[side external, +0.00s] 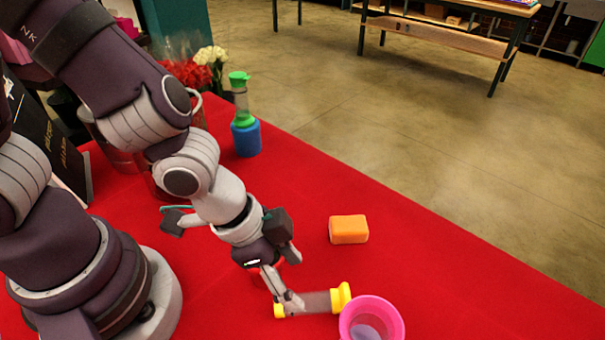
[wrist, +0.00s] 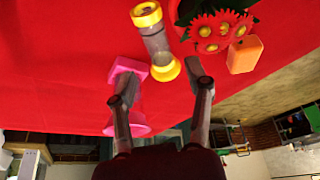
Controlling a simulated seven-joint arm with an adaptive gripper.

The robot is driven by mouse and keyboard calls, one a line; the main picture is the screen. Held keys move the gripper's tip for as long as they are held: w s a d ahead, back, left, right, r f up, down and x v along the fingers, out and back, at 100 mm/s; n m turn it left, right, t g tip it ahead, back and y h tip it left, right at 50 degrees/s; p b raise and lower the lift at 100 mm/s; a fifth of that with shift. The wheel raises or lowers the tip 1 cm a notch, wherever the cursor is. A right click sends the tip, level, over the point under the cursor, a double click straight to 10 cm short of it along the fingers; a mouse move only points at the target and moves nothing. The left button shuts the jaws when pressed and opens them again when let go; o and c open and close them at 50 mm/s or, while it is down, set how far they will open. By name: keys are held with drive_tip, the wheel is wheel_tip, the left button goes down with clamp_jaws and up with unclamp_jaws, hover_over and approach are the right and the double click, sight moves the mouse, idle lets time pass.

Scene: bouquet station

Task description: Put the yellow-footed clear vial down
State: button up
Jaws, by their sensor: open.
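The yellow-footed clear vial (side external: 318,302) is on its side, low over or on the red cloth, with a yellow piece at each end. It also shows in the wrist view (wrist: 156,43), with its near yellow end between and just beyond my fingertips. My gripper (side external: 287,302) is open at the vial's left end in the side view; a finger overlaps the vial there. In the wrist view my gripper (wrist: 160,90) has its fingers well apart, with nothing clasped. I cannot tell whether the vial fully rests on the cloth.
A pink-rimmed vessel (side external: 388,304) stands close right of the vial; pink parts show beside my left finger in the wrist view (wrist: 127,70). An orange block (side external: 348,230), a green-and-blue vial (side external: 246,138) and red flowers (wrist: 218,28) are around. The cloth right of the block is clear.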

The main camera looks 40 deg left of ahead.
sight(311, 294)
drive_tip(key=x, duration=0.7)
drive_tip(key=shift+w+a, duration=0.1)
clamp_jaws()
